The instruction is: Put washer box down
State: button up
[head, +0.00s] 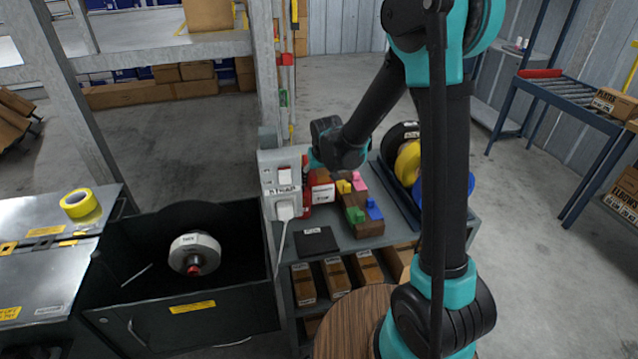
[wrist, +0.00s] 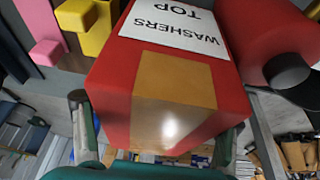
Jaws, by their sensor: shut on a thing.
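The washer box (wrist: 185,85) is red with a tan tape strip and a white label reading "WASHERS TOP", upside down in the wrist view. My gripper (wrist: 155,145) has a finger on each side of the box and is shut on it. In the head view the box (head: 320,177) is small and partly hidden by my wrist, near the back left of the grey bench top (head: 345,238). I cannot tell whether its underside touches the bench.
A red cylindrical thing (wrist: 262,40) is close beside the box. A brown block with coloured pegs (head: 362,212) stands right of it, and a black pad (head: 315,242) lies in front. A white switch box (head: 283,190) stands left. A dark tray (head: 400,195) is farther right.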

jog(key=shift+f, duration=0.95)
jog(key=o, duration=1.8)
jog(key=shift+f, duration=0.1)
